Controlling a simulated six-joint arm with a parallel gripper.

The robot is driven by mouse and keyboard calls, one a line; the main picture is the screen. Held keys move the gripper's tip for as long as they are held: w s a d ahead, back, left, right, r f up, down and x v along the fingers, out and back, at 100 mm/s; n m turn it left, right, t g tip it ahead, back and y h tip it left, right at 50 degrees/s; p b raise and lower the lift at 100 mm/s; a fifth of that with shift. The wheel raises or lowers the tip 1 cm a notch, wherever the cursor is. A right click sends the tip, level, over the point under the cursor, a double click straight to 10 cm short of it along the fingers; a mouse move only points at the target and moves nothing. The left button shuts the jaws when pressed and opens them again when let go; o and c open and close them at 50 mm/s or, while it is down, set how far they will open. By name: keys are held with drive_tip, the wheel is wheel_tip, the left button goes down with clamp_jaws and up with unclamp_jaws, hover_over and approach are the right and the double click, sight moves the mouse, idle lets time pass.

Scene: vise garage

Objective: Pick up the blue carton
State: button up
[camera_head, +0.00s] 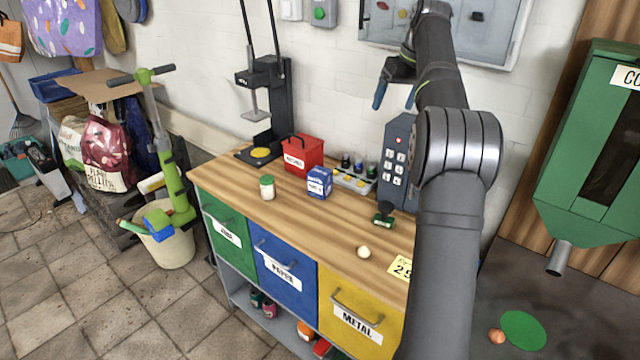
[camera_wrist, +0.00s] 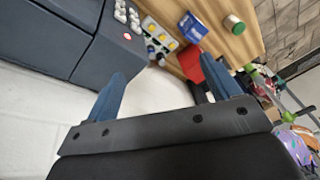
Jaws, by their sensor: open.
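The blue carton (camera_head: 319,182) stands upright on the wooden workbench (camera_head: 240,195), in front of the red box and the tray of small bottles. It also shows in the wrist view (camera_wrist: 193,27), near the top. My gripper (camera_head: 392,88) is up near the wall, above and to the right of the carton, well apart from it. Its two blue fingers (camera_wrist: 157,92) are spread with nothing between them.
A red box (camera_head: 303,154), a white jar with green lid (camera_head: 267,187), a bottle tray (camera_head: 354,177) and a dark keypad unit (camera_head: 397,160) surround the carton. A small pale ball (camera_head: 363,252) and a green-black item (camera_head: 383,219) lie nearer the front right. A press (camera_head: 265,110) stands at the back left.

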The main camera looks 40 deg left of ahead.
drive_tip(key=s+a+f+n+y, duration=0.1)
drive_tip(key=s+a+n, duration=0.1)
drive_tip(key=a+n, duration=0.35)
drive_tip(key=s+a+f+n, duration=0.1)
drive_tip(key=s+a+n, duration=0.1)
drive_tip(key=a, duration=0.6)
approach(323, 173)
drive_tip(key=shift+g, duration=0.3)
drive_tip(key=x, duration=0.7)
drive_tip(key=shift+w+a+f, duration=0.1)
drive_tip(key=shift+w+f, duration=0.15)
drive_tip(key=shift+w, duration=0.05)
drive_tip(key=shift+x, duration=3.05)
drive_tip(key=shift+r, duration=0.1)
drive_tip(key=c, duration=1.5)
